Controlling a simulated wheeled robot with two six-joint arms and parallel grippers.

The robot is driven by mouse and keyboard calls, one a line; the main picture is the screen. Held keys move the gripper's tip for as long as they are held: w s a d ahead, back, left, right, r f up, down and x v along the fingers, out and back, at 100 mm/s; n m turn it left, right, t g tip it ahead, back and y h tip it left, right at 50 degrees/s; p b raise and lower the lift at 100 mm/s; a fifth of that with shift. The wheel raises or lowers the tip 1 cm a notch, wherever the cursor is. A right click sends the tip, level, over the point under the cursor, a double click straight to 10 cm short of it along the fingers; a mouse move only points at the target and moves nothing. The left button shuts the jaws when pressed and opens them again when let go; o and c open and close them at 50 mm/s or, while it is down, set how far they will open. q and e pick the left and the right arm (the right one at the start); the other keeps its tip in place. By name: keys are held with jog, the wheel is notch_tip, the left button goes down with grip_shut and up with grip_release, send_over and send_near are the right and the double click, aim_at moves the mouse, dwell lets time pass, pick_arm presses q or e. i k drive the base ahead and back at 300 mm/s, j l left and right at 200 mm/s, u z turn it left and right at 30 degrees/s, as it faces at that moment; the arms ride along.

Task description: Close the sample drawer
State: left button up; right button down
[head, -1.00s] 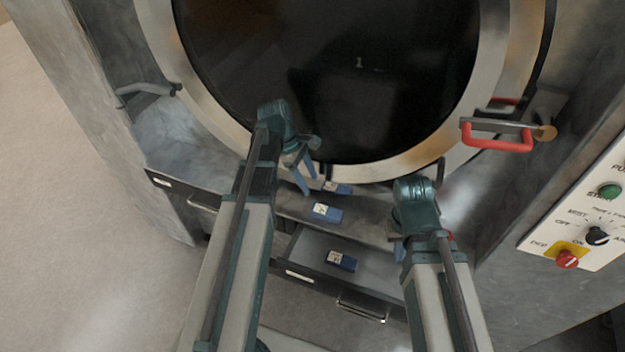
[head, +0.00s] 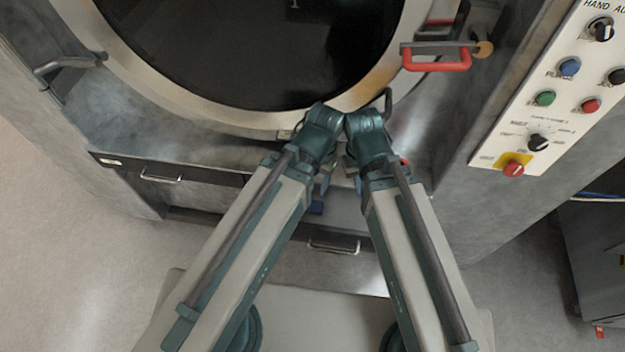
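The sample drawer (head: 345,218) is low in the machine's front, between and under my two arms. It stands open, with part of its grey inside showing. Its front carries a metal handle (head: 333,247). A blue box (head: 316,208) shows beside my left forearm, mostly hidden. My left gripper (head: 323,188) points down over the drawer area, largely covered by its own wrist. My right gripper (head: 357,186) is close beside it on the right, also pointing down and mostly hidden. I cannot tell whether either touches the drawer.
The round dark door (head: 260,50) with a pale rim is above my wrists. A red handle (head: 437,62) sticks out at its right. Another drawer front with a handle (head: 161,178) is at the left. A control panel (head: 545,110) is on the right.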

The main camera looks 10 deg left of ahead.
aim_at(342, 221)
jog(key=k+j, duration=0.15)
jog(key=k+l, duration=0.15)
jog(key=k, duration=0.4)
jog(key=k+l, duration=0.2)
jog(key=k, duration=0.35)
jog(key=j+z, duration=0.05)
